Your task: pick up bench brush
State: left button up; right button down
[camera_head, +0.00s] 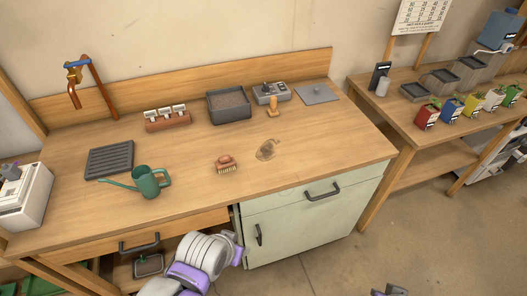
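The bench brush (227,164) is a small brush with a reddish-brown wooden back and knob and pale bristles. It rests on the wooden workbench (195,196), near the middle of the front part. Nothing is holding it. My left arm, white and purple, shows in front of the bench at the lower middle, below the brush. Its gripper fingers cannot be made out. Dark tips at the bottom edge, right of the middle, look like my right gripper (389,291). It is mostly cut off by the frame, well away from the brush.
A green watering can (148,183) and dark slatted tray (110,160) stand left of the brush. A dark tray (229,105) and a brick-coloured rack (167,119) stand behind. A drawer (140,243) is below the bench's front left.

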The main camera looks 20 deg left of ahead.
aim_at(226, 162)
jog(key=i+l+u, duration=0.2)
jog(key=u, duration=0.25)
jog(key=i+l+u, duration=0.2)
jog(key=u, duration=0.25)
jog(key=i+l+u, duration=0.15)
jog(key=l+u, duration=0.3)
